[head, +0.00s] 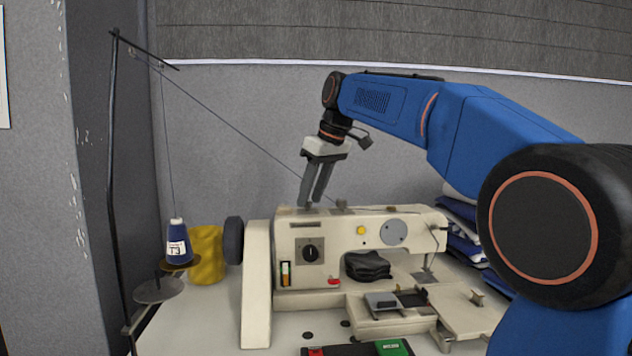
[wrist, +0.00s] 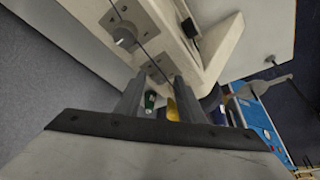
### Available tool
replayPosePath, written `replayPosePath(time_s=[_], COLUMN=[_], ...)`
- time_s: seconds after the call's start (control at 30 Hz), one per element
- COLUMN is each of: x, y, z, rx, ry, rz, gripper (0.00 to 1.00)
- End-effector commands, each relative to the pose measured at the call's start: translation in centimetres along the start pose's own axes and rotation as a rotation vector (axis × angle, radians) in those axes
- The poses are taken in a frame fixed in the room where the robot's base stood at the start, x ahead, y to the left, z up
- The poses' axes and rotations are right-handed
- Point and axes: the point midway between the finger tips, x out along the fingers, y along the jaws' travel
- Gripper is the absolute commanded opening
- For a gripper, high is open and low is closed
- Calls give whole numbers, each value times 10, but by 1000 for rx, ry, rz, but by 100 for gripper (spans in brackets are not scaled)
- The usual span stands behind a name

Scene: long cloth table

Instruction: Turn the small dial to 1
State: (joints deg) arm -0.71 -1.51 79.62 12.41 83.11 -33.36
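The cream sewing machine (head: 345,218) stands on the table in the head view. A small grey knob (head: 341,204) sits on its top; it appears to be the knob on a plate (wrist: 124,37) at the upper left of the wrist view. Its numbers cannot be read. My gripper (head: 311,204) points down over the machine's top, left of the small knob. In the wrist view my gripper (wrist: 160,77) has its fingers apart with nothing held between them. Contact with the top cannot be told.
A thread (head: 225,117) slopes down towards my gripper. Folded blue cloth (head: 460,220) lies at the right. A green and red box (head: 391,347) is in front.

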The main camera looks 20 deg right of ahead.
Motion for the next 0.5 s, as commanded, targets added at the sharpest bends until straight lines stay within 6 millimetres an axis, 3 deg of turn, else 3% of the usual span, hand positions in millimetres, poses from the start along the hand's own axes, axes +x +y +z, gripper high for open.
replayPosePath(time_s=[0.17,0.5], x=[-18,-84], y=[1,1], z=[0,0], rx=[1,0], ry=[2,3], rz=[2,2], gripper=[35,35])
